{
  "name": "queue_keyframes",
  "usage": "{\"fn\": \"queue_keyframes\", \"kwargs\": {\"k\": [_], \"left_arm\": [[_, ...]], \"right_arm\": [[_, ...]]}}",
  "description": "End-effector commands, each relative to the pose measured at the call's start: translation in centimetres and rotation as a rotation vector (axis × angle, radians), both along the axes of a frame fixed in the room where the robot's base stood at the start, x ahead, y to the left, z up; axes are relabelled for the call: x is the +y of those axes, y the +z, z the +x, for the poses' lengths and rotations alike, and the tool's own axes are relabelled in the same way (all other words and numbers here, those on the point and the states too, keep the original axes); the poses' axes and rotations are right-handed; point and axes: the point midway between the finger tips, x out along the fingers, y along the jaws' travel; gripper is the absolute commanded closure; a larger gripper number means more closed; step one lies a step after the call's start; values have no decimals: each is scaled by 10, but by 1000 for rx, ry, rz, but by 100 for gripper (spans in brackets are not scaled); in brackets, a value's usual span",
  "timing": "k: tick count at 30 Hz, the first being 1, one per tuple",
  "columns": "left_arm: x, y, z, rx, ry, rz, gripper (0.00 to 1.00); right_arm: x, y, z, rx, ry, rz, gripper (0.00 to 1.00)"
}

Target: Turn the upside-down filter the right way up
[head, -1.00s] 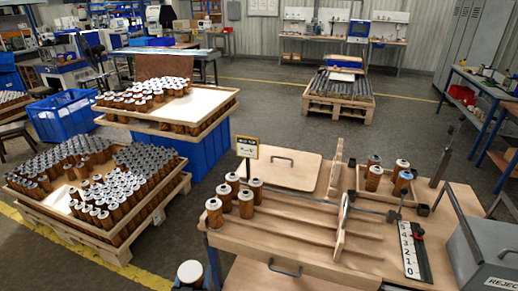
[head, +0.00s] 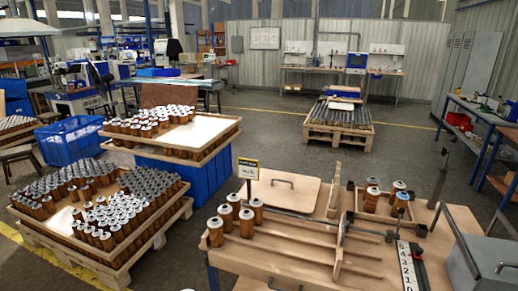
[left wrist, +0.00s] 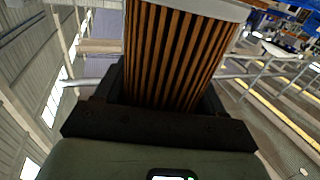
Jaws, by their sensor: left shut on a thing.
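My left gripper (left wrist: 165,105) is shut on a brown pleated filter (left wrist: 185,50) with a pale end cap, seen large in the left wrist view. The filter's other end is hidden between the dark jaws. In the head view, only a pale sliver, probably this filter's cap, shows at the bottom edge; the left gripper is not visible there. Several brown filters with pale tops (head: 247,223) stand upright at the left of the wooden bench. I cannot tell which filter is upside down. My right gripper is not in view.
The bench (head: 275,265) has long wooden rails. A small wooden tray at its back right holds a few filters (head: 371,198). A number strip (head: 407,265) and a grey reject box (head: 480,262) are at right. A pallet of filters (head: 100,215) stands left.

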Motion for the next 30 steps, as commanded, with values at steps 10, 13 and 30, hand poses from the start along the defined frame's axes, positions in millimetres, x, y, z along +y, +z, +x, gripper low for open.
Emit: {"fn": "queue_keyframes", "kwargs": {"k": [10, 13, 30], "left_arm": [[-1, -4, -1, -16, 2, 412, 64], [0, -3, 0, -17, 4, 535, 64], [-1, -2, 0, -27, 5, 833, 64]], "right_arm": [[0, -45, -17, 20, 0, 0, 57], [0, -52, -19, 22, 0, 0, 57], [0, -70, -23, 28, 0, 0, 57]]}}
